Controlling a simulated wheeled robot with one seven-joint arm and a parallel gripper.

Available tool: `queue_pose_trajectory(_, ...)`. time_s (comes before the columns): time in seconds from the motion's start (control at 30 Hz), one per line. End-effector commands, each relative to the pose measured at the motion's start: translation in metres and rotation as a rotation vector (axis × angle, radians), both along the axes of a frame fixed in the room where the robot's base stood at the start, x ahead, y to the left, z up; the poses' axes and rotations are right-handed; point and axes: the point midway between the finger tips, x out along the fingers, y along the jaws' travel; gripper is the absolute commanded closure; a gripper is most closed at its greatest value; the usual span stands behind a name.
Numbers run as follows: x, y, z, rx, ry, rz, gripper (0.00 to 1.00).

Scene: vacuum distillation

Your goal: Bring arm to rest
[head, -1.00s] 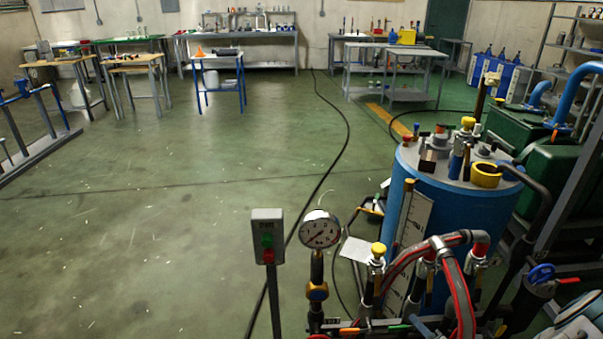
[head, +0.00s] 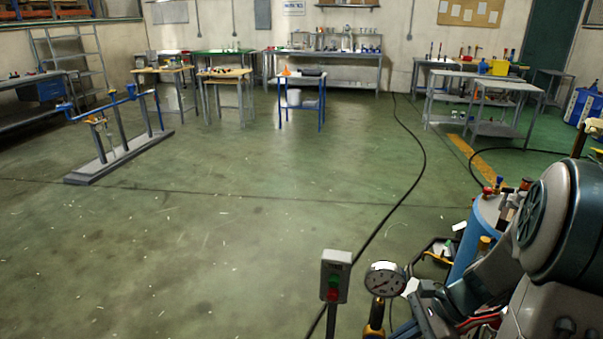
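My arm (head: 548,235) fills the lower right corner, with a big round grey joint and links reaching down and left. The arm's end, seemingly my gripper (head: 428,300), is a dark grey shape low beside the pressure gauge. Its fingers are not clear, and I cannot tell whether it is open or holds anything.
The green floor (head: 200,250) is wide and clear at left and centre. A black cable (head: 420,150) runs across it. A grey stand with blue piping (head: 120,145) is at the left. Workbenches, including one with blue legs (head: 302,85), line the back.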

Motion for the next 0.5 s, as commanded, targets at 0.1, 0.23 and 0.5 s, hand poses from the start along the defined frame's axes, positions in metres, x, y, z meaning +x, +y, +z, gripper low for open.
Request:
queue_pose_trajectory(0.1, -0.013, 0.017, 0.035, -0.135, -0.1, 0.218, 1.0)
queue_pose_trajectory(0.23, -0.028, 0.031, 0.065, -0.272, -0.21, 0.451, 1.0)
queue_pose_trajectory(0.5, -0.055, 0.048, 0.127, -0.541, -0.457, 0.917, 1.0)
